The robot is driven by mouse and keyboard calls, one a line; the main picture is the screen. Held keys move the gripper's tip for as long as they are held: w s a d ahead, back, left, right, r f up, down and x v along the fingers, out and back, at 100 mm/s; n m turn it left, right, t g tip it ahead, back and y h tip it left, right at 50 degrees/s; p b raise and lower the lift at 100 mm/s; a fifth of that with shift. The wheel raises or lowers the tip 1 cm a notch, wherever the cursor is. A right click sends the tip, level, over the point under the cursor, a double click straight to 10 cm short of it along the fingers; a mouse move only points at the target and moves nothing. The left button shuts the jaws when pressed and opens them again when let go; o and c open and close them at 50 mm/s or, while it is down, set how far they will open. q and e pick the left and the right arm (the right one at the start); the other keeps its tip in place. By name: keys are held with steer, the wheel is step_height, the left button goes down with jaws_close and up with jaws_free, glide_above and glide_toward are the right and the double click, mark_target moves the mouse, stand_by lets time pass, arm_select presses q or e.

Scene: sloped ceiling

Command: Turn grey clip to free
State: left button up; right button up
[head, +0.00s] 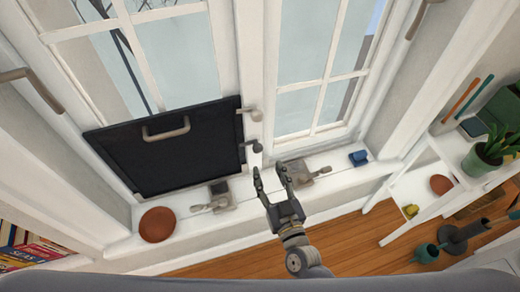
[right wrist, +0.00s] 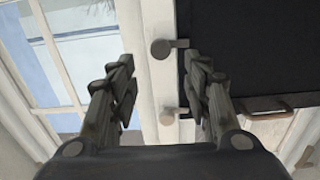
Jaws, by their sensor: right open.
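Two grey clips sit on the white window post at the right edge of a black panel (head: 165,160). The upper clip (head: 252,114) and the lower clip (head: 252,146) both reach toward the panel edge; which one the task names I cannot tell. In the right wrist view the lower clip (right wrist: 165,47) and the other clip (right wrist: 170,115) appear beside the panel (right wrist: 250,60). My right gripper (head: 268,172) is open and empty, just below and right of the lower clip, apparently not touching it. My left gripper is not in view.
The panel has a grey handle (head: 166,129). The white sill holds a brown disc (head: 157,224), a grey latch (head: 221,198), another grey latch (head: 302,174) and a blue item (head: 358,158). A white shelf (head: 405,188) with a plant (head: 485,152) stands at right.

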mark_target(259, 150)
steer(key=x, duration=0.7)
steer(key=shift+w+a+f, duration=0.1)
steer(key=shift+w+a, duration=0.05)
steer(key=shift+w, duration=0.05)
steer(key=shift+w+a, duration=0.1)
steer(key=shift+w, duration=0.3)
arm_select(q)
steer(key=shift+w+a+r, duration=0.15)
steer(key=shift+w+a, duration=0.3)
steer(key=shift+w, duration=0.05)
arm_select(e)
steer(key=c, duration=1)
